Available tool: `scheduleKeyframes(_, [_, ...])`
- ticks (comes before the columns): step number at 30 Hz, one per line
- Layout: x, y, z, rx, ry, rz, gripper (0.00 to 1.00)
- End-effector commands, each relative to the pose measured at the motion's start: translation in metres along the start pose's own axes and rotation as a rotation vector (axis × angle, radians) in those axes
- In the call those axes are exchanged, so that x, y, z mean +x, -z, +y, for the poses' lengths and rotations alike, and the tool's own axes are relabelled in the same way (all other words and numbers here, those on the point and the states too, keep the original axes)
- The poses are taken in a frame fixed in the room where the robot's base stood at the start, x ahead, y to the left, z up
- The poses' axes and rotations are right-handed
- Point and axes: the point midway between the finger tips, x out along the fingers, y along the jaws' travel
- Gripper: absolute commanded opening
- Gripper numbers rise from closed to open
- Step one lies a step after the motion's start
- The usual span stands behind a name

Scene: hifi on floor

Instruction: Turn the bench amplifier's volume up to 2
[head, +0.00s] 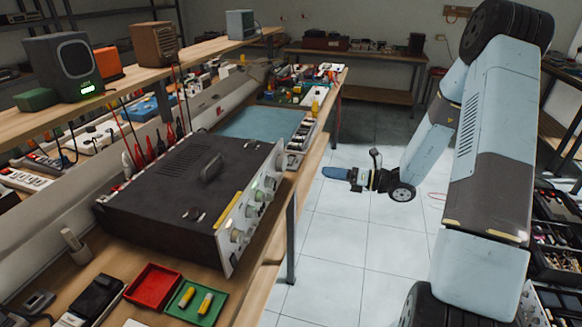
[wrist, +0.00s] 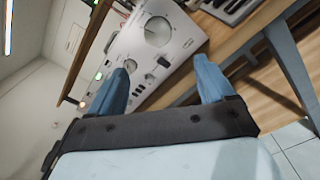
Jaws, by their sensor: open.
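The bench amplifier (head: 160,190) is a black box on the wooden bench. Its pale front panel (head: 250,205) faces right, toward the aisle, and carries several knobs. In the wrist view the panel (wrist: 185,45) shows one large round knob (wrist: 158,31), smaller knobs and small green lights. I cannot read the scale marks or tell which knob is the volume. My gripper (head: 337,173) is over the aisle, right of the panel and apart from it. Its two blue fingers are spread and empty; in the wrist view the gap between them (wrist: 160,66) faces the panel's lower part.
A red tray (head: 153,287) and a green tray (head: 197,303) with yellow pieces sit on the bench before the amplifier. A shelf (head: 130,80) with speakers runs behind. A grey-blue mat (head: 262,123) lies beyond. The tiled aisle (head: 340,235) is clear around my gripper.

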Motion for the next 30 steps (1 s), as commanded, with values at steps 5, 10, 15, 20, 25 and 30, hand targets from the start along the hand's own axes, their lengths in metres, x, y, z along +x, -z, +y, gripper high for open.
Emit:
scheduleKeyframes(5, [-0.001, 0.0, 0.001, -0.254, -0.001, 0.0, 0.82])
scheduleKeyframes(10, [-0.002, -0.001, 0.001, -0.382, 0.0, -0.002, 0.82])
scheduleKeyframes(15, [0.005, -0.001, 0.002, -0.409, -0.002, -0.002, 0.82])
scheduleKeyframes(20, [0.026, 0.0, 0.002, -0.407, -0.004, -0.001, 0.82])
scheduleKeyframes(25, [0.056, 0.0, 0.002, -0.406, -0.003, 0.0, 0.82])
scheduleKeyframes(30, [0.086, 0.0, 0.002, -0.405, -0.003, -0.001, 0.82])
